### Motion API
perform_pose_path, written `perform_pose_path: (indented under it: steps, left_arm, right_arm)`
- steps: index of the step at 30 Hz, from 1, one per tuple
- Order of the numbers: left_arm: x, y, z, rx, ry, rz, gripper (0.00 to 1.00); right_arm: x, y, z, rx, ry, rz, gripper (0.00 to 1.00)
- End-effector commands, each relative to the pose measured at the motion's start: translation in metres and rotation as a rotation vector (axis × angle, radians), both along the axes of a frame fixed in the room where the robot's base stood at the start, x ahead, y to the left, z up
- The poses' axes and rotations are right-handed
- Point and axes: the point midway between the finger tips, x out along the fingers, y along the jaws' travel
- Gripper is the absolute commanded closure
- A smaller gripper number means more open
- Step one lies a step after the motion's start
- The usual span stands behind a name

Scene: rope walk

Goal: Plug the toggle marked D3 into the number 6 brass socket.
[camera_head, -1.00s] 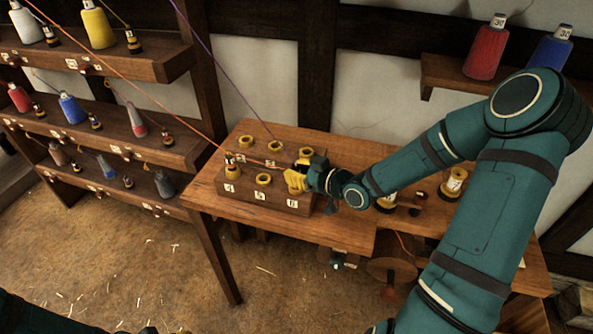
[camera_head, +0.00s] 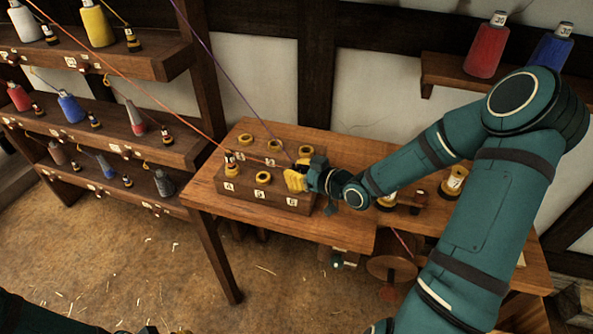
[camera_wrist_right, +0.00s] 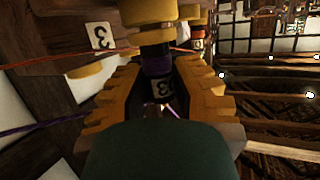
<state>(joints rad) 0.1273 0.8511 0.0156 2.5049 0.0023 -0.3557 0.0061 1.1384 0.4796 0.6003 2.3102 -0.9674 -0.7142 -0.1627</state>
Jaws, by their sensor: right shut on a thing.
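The toggle (camera_wrist_right: 158,65), with a purple band and a label showing a 3, is between the fingers of my right gripper (camera_head: 296,180). The gripper is shut on it over the front right of the socket block (camera_head: 225,198). In the right wrist view the toggle's stem points at a brass socket (camera_wrist_right: 146,42) and meets its ring; I cannot tell how deep it sits. The number 6 label (camera_head: 292,202) shows on the block's front, while its socket is hidden by the gripper in the head view. My left gripper is barely visible at the bottom edge.
A toggle on an orange cord (camera_head: 230,158) stands in the number 4 socket. The number 5 socket (camera_head: 263,177) is empty. A purple cord (camera_head: 240,90) runs down to my right gripper. Bobbin shelves (camera_head: 110,150) stand left; spools (camera_head: 453,183) stand on the bench.

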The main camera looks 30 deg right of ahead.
Motion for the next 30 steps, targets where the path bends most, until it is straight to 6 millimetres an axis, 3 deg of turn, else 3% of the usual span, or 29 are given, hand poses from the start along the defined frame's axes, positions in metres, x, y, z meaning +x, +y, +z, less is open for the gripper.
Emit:
perform_pose_path:
  steps: [6, 7, 8, 18, 30]
  left_arm:
    - [0.000, 0.000, -0.004, 0.000, 0.000, 0.000, 0.67]
    - [0.000, 0.000, -0.004, 0.000, 0.000, 0.000, 0.67]
    - [0.000, 0.000, -0.003, 0.000, 0.000, 0.000, 0.67]
    - [-0.001, 0.000, -0.003, 0.000, 0.003, -0.002, 0.67]
    - [0.005, 0.001, 0.017, 0.002, -0.010, 0.008, 0.67]
  right_arm:
    - [0.000, 0.000, -0.004, 0.000, -0.001, 0.000, 1.00]
    - [0.000, 0.000, -0.004, 0.000, -0.001, 0.000, 0.73]
    - [0.000, 0.000, -0.004, 0.000, -0.001, 0.000, 0.70]
    - [0.000, 0.000, -0.004, 0.000, 0.000, 0.000, 0.70]
    - [-0.026, -0.009, 0.006, 0.000, 0.001, -0.001, 0.70]
